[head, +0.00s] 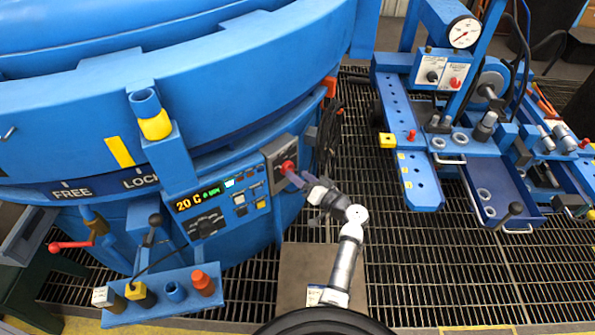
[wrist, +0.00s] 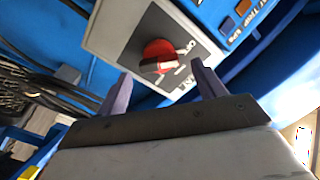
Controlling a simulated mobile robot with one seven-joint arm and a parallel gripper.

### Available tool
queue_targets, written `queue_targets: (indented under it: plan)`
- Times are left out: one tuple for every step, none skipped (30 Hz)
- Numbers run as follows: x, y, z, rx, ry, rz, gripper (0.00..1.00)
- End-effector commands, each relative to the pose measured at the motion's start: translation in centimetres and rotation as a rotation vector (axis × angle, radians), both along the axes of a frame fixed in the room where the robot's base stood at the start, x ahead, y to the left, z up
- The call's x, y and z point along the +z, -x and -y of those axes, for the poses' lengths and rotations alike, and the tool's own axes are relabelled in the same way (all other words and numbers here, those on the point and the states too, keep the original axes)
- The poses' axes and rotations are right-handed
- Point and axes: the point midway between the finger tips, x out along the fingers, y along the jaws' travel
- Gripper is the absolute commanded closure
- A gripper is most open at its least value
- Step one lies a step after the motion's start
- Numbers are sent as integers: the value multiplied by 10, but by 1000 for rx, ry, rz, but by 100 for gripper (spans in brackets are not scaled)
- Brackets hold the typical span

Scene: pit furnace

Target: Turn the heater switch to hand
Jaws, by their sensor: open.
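A red rotary knob (head: 287,167) sits on a grey switch box on the front of the blue furnace; the head view does not show its lettering clearly. In the wrist view, the red knob (wrist: 158,55) sits on a dark plate with white marks I cannot read for certain. My gripper (head: 299,181) is at the box, just to the right of the knob in the head view. In the wrist view, my gripper (wrist: 161,84) is open, with one finger on each side below the knob. The knob appears ahead of the fingertips, and no contact is visible.
A control panel with a lit display (head: 197,198) adjoins the box on the left. Dark cables (head: 328,137) hang to its right. A blue bench with a pressure gauge (head: 464,32) stands at right. Dark floor grating (head: 420,265) lies open between them.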

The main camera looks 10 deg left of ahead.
Motion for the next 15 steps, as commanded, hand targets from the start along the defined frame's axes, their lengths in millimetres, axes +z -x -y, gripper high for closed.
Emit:
queue_targets:
  plan:
    - [1, -3, -5, 2, -1, -1, 31]
    - [1, -4, -8, 3, 0, -1, 31]
    - [1, -6, -11, 1, 0, -1, 31]
    - [1, -7, -12, 1, 0, -1, 31]
    - [1, -8, -13, 1, 0, 0, 31]
    - [1, -8, -14, 1, 0, 0, 31]
    - [0, -9, -15, 1, 0, 0, 31]
    - [0, -9, -15, 1, 0, 0, 31]
    - [0, -9, -15, 1, 0, 0, 31]
    - [0, -9, -15, 1, 0, 0, 31]
    - [0, -9, -15, 1, 0, 0, 31]
    - [0, -9, -15, 1, 0, 0, 31]
    - [0, -9, -15, 1, 0, 0, 31]
    - [0, -9, -15, 1, 0, 0, 31]
    - [0, -9, -15, 1, 0, 0, 34]
